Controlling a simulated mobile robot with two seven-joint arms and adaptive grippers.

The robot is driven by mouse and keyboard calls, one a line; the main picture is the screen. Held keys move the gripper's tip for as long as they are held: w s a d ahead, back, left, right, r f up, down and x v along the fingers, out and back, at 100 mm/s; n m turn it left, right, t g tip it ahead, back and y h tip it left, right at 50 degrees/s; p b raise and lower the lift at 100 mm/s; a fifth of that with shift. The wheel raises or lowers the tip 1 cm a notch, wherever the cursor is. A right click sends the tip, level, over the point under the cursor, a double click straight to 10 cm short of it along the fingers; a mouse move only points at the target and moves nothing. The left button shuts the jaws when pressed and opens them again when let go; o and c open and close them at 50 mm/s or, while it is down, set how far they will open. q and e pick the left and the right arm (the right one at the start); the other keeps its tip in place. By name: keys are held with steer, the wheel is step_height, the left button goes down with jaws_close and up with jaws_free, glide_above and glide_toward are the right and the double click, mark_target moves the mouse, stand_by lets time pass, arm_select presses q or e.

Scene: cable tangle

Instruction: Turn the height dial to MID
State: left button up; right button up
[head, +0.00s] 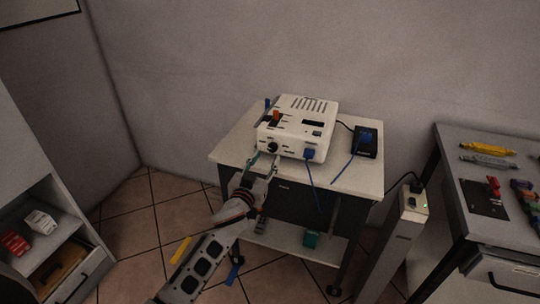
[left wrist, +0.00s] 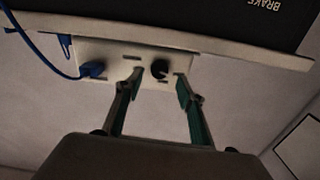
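A white box-shaped device (head: 302,124) stands on the small white-topped cart (head: 362,178). A round black dial (head: 272,147) is on its front face, toward the left; I take it for the height dial. Its marks are too small to read. The dial also shows in the left wrist view (left wrist: 159,68). My left gripper (head: 265,159) is open in front of the dial. In the left wrist view its two fingertips stand on either side of the dial, with gaps, and nothing is held between them. My right gripper is in neither view.
Blue cables (head: 311,171) hang from the device's front, right of the dial. A black box (head: 366,142) with a blue plug sits on the cart's right. A workbench (head: 450,150) with tools and a post with a power socket (head: 413,203) stand farther right.

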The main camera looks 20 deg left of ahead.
mark_target(272, 149)
arm_select(q)
steer(key=shift+w+d, duration=0.1)
steer(key=shift+w, duration=1.75)
jaws_close()
